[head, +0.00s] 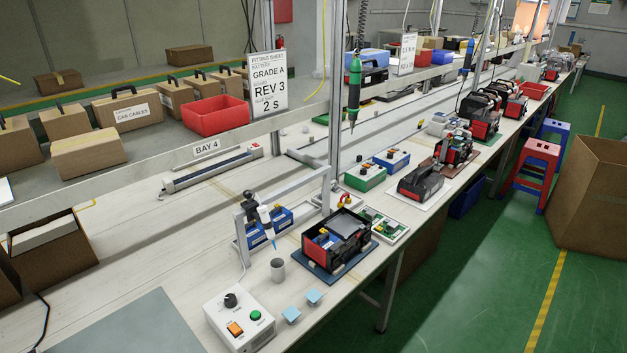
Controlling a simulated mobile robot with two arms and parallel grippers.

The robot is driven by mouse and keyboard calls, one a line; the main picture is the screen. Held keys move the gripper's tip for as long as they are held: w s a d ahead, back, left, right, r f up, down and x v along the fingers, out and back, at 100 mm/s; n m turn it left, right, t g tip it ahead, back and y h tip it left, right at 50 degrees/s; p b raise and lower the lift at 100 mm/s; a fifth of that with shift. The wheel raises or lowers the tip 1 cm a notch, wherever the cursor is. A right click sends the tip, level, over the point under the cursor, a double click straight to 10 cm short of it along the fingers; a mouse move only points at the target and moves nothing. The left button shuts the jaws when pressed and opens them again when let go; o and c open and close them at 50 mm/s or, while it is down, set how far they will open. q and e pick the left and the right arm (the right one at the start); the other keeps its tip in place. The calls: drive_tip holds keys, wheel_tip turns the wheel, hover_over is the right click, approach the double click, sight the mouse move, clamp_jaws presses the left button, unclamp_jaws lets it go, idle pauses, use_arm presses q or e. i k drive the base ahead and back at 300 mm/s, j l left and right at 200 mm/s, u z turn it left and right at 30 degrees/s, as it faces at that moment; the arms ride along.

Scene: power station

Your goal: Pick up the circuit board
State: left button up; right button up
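A green circuit board (383,224) lies in a light, shallow tray or frame on the workbench, just right of an open black and red device (337,243). The device rests on a dark blue mat, and its upright casing hides part of the board's left side. Small yellowish and white parts show on or around the board, too small to tell apart. Neither of my grippers shows in the head view.
A white control box (240,318) with orange and green buttons, a grey cup (277,268) and two light-blue pads (314,296) are at the bench's front. A metal post (335,120) and hanging green screwdriver (354,88) rise behind the board.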

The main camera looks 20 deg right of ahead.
sight(372, 216)
drive_tip(key=l+u, duration=0.5)
drive_tip(key=u, duration=0.25)
drive_tip(key=l+u, duration=0.15)
drive_tip(key=l, duration=0.4)
drive_tip(key=k+l+u, duration=0.1)
drive_tip(key=l, duration=0.5)
drive_tip(key=l+u, duration=0.15)
drive_tip(key=l, duration=0.4)
drive_tip(key=k+l+u, duration=0.1)
drive_tip(key=l, duration=0.45)
drive_tip(key=k, duration=0.05)
